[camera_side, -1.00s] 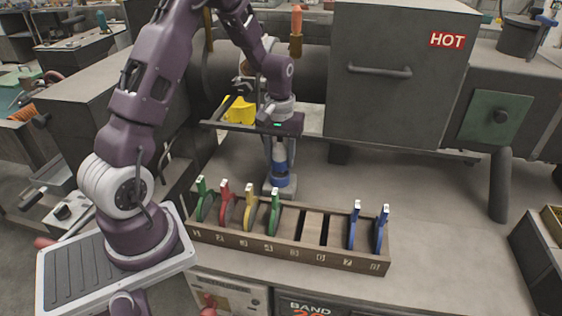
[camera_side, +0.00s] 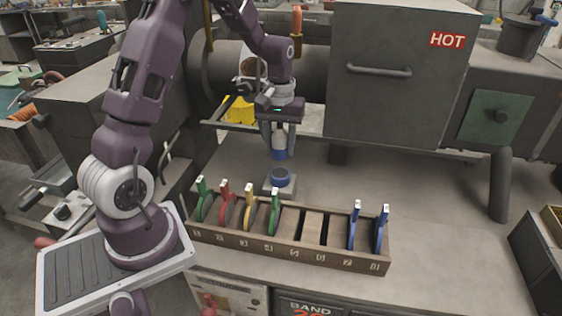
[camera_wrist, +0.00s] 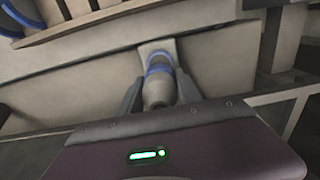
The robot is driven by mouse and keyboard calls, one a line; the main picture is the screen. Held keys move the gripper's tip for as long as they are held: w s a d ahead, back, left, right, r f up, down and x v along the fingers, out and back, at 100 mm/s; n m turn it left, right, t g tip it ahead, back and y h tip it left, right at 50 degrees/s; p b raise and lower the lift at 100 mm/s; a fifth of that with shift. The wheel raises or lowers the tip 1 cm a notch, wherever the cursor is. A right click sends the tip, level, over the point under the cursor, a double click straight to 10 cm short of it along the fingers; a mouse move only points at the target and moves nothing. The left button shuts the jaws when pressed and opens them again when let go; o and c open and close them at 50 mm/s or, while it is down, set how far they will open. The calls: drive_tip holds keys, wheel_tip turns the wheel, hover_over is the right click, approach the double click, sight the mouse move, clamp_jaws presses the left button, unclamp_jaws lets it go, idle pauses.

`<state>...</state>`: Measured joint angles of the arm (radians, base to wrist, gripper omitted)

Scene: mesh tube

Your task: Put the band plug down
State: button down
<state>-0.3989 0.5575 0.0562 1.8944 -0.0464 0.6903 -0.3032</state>
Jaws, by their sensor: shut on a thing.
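The band plug (camera_side: 279,154) is a pale grey cylinder with a blue lower end. My gripper (camera_side: 279,144) is shut on it and holds it upright, pointing down. Below it stands a short round blue-banded piece (camera_side: 280,177) on a pale square base, with a small gap between the two in the side view. In the wrist view the plug (camera_wrist: 158,90) sits between my two dark fingers (camera_wrist: 158,95), its blue end over the pale base (camera_wrist: 158,46).
A wooden rack (camera_side: 285,250) in front holds green, red, yellow and blue upright discs, with empty slots right of its middle. A grey box marked HOT (camera_side: 395,75) stands behind on the right. A yellow object (camera_side: 238,108) lies behind my gripper. The bench right of the rack is clear.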

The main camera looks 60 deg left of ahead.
idle(0.6)
drive_tip(key=w+d+r, duration=0.2)
drive_tip(key=w+d, duration=0.1)
drive_tip(key=d, duration=0.4)
drive_tip(key=w+d+r, duration=0.3)
drive_tip(key=w+d, duration=0.1)
drive_tip(key=d, duration=0.4)
hover_over(418, 286)
wheel_tip(418, 286, down, 4)
wheel_tip(418, 286, down, 11)
drive_tip(key=shift+r, duration=0.15)
drive_tip(key=shift+f, duration=0.55)
drive_tip(key=c, duration=0.8)
unclamp_jaws()
